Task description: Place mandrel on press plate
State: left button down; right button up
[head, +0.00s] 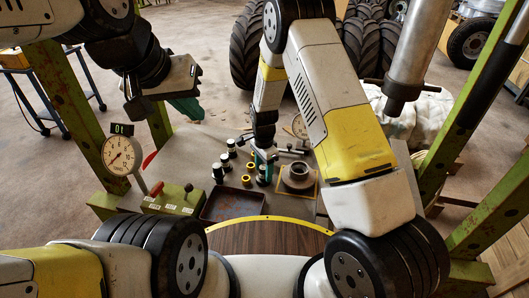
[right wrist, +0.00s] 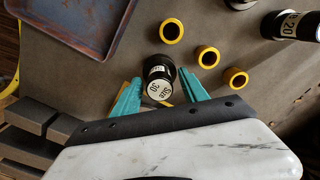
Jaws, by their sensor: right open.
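A black mandrel with a white end marked "Size 30" (right wrist: 159,90) is between the teal fingers of my right gripper (right wrist: 158,98). The fingers are spread, with gaps on both sides of it. In the head view my right gripper (head: 264,156) reaches down over the bench, and its arm hides part of the area. Several other mandrels (head: 218,172) stand left of it; one marked "20" (right wrist: 290,24) shows in the right wrist view. The press plate (head: 311,190), yellow-edged, carries a round metal hub (head: 298,172). My left gripper (head: 187,108) hangs at upper left, away from the bench items; its opening is unclear.
A dark tray (head: 233,204) lies at the front of the bench, and shows in the wrist view (right wrist: 112,50). Yellow rings (right wrist: 208,57) lie near the mandrel. A dial gauge (head: 122,156), a green control box (head: 172,200), green posts and a press ram (head: 412,50) surround the bench.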

notch_tip(320, 180, up, 12)
notch_tip(320, 180, up, 10)
jog(key=f+n+y, duration=0.1)
jog(key=n, duration=0.1)
send_over(264, 166)
jog(key=s+d, duration=0.2)
jog(key=d, duration=0.2)
jog(key=s+d+r+n+t+y, duration=0.1)
jog(key=s+d+r+n, duration=0.15)
jog(key=r, duration=0.25)
jog(key=s+d+r+n+t, duration=0.1)
jog(key=s+d+r, duration=0.1)
jog(key=s+r, duration=0.3)
jog(key=s+d+r+n+t, duration=0.2)
jog(key=s+d+r+n, duration=0.1)
jog(key=s, duration=0.4)
jog(key=s+d+r+n+t, duration=0.2)
jog(key=s+d+r+n, duration=0.1)
jog(key=s, duration=0.4)
notch_tip(264, 166, up, 3)
jog(key=shift+s+d+f, duration=0.1)
jog(key=shift+s+d, duration=0.2)
jog(key=shift+d, duration=0.25)
